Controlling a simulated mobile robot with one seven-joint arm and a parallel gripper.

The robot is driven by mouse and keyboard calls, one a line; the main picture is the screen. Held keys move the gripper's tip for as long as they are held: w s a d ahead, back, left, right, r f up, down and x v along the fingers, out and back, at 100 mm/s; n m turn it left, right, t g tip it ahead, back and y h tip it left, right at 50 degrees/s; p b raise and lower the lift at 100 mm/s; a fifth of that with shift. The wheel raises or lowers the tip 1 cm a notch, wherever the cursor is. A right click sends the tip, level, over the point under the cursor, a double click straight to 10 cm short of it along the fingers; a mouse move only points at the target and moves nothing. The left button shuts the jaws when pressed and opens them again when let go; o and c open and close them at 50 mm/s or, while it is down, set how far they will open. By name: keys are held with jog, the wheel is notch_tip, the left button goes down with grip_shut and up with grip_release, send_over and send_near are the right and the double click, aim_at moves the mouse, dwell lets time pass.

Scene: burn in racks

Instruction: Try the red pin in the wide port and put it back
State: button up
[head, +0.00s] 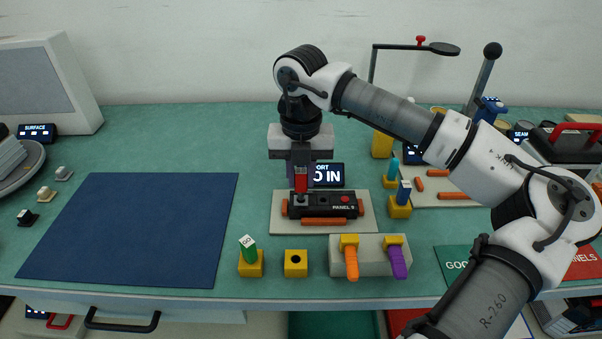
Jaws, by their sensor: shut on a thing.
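My gripper (301,168) is shut on the red pin (301,182) and points down over the left part of the black panel. The pin is upright at or just above a port there; I cannot tell whether its tip is inside. The black panel (343,207), marked as a panel, lies on a pale board (281,225) with orange bars at its sides and front. A dark port shows on its right part. An empty yellow holder (296,263) with a dark hole stands in front of the board. A small display (328,175) behind the panel is partly hidden by my gripper.
A green pin (249,250) stands in a yellow holder, left of the empty one. A grey block (368,269) holds orange and purple handled pieces. A blue pin (403,192) stands right of the panel. The dark blue mat (130,230) at left is bare.

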jog(key=shift+f+b, duration=1.1)
jog(key=shift+f, duration=0.15)
dwell(1.2)
jog(key=shift+r, duration=0.25)
dwell(1.1)
jog(key=shift+r+p, duration=1.85)
jog(key=shift+r, duration=1.3)
jog(key=shift+r, duration=0.15)
